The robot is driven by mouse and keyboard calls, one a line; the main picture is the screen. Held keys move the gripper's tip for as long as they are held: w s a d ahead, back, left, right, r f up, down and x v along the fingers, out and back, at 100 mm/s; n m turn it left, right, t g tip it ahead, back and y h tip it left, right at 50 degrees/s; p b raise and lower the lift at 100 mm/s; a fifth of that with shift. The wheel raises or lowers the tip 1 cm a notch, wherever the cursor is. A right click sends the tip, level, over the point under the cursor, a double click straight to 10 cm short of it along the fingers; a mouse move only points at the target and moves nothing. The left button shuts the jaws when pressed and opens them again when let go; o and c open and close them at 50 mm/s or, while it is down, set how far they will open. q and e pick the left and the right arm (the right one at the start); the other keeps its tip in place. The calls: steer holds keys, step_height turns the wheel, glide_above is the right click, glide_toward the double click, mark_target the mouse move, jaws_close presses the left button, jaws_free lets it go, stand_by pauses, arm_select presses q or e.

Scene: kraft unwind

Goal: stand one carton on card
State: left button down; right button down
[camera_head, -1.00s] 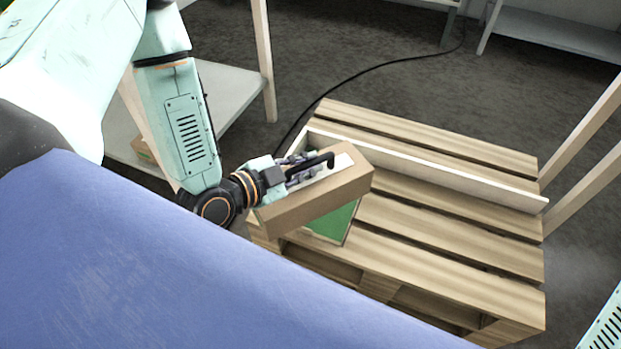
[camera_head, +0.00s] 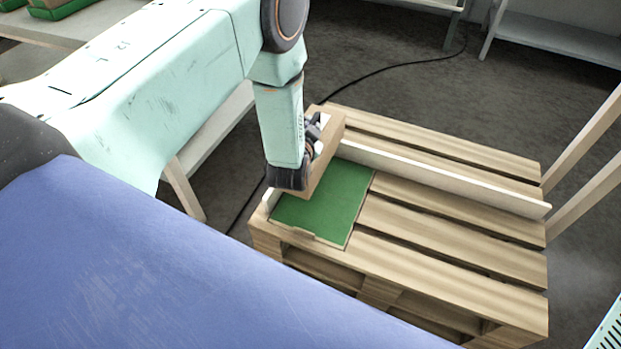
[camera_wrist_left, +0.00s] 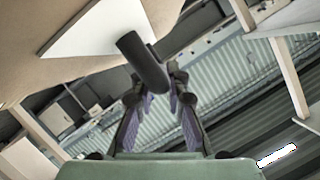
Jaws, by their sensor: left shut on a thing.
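The green card (camera_head: 325,205) lies flat on the near left corner of the wooden pallet (camera_head: 430,255). My left gripper (camera_head: 314,128) is shut on a brown carton (camera_head: 328,163), partly hidden behind my wrist. The carton is over the card's back left side, tilted in the picture; I cannot tell whether it touches the card. In the left wrist view the carton (camera_wrist_left: 50,75) fills the upper left and bears a white label (camera_wrist_left: 95,28); the gripper fingers (camera_wrist_left: 155,85) are beside it. My right gripper is not in view.
The pallet slats right of the card are bare. A table (camera_head: 95,22) at the upper left holds brown items in green trays. A black cable (camera_head: 390,65) crosses the floor.

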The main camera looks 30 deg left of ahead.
arm_select(q)
step_height(320, 180, down, 6)
steer(key=shift+f+b, duration=0.1)
steer(key=shift+b, duration=1.05)
step_height(320, 180, down, 3)
steer(key=shift+f+b, duration=0.2)
steer(key=shift+b, duration=0.55)
steer(key=shift+w+f, duration=0.1)
steer(key=shift+f, duration=0.15)
steer(key=c, duration=1.4)
jaws_free()
steer(key=shift+o, duration=0.3)
